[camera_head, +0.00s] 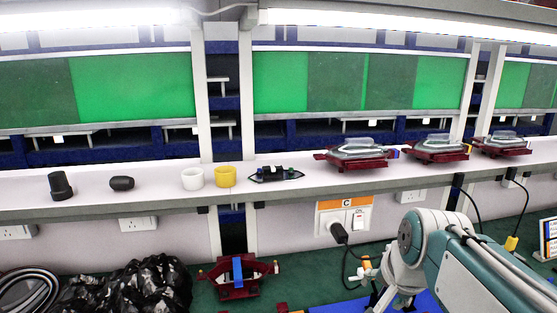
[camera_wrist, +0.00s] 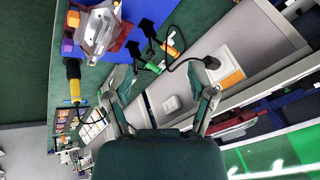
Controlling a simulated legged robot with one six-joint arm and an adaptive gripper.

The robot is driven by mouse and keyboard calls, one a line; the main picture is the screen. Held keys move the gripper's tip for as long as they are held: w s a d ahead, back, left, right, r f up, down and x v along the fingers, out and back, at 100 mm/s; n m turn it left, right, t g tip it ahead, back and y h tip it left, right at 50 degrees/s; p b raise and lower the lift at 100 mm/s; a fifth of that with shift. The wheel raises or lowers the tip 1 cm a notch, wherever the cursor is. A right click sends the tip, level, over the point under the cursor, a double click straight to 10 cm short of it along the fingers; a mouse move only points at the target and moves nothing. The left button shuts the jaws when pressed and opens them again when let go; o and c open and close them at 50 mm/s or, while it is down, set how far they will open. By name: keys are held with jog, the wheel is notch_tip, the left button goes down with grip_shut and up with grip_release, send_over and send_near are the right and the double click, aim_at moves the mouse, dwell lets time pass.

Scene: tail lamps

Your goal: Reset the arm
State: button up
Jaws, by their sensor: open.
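My arm (camera_head: 470,262) reaches in from the lower right in the head view. Its gripper is hard to make out there. In the wrist view my gripper (camera_wrist: 162,78) has its two fingers spread wide, with nothing between them. Three tail lamps sit in red holders on the white bench in the head view: one right of centre (camera_head: 358,149), one farther right (camera_head: 436,143) and one at the far right (camera_head: 502,138). A lamp-like part in a red holder (camera_wrist: 98,32) shows at the upper left of the wrist view.
The long bench (camera_head: 110,205) also bears a black cylinder (camera_head: 60,185), a white ring (camera_head: 192,179) and a yellow ring (camera_head: 225,176). An orange-edged socket panel (camera_head: 341,219) with a plugged cable is below. A red fixture (camera_head: 237,277) and black bags (camera_head: 140,288) lie low at left.

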jog(key=s+a+f+n, duration=0.1)
jog(key=s+f+n, duration=0.1)
jog(key=s+n, duration=0.2)
jog(key=s+a+f+n, duration=0.1)
jog(key=s+f+n, duration=0.2)
jog(key=s, duration=0.5)
jog(key=shift+s+a+f+n, duration=0.15)
jog(key=shift+a+f+n, duration=0.1)
jog(key=shift+n, duration=0.25)
dwell(0.6)
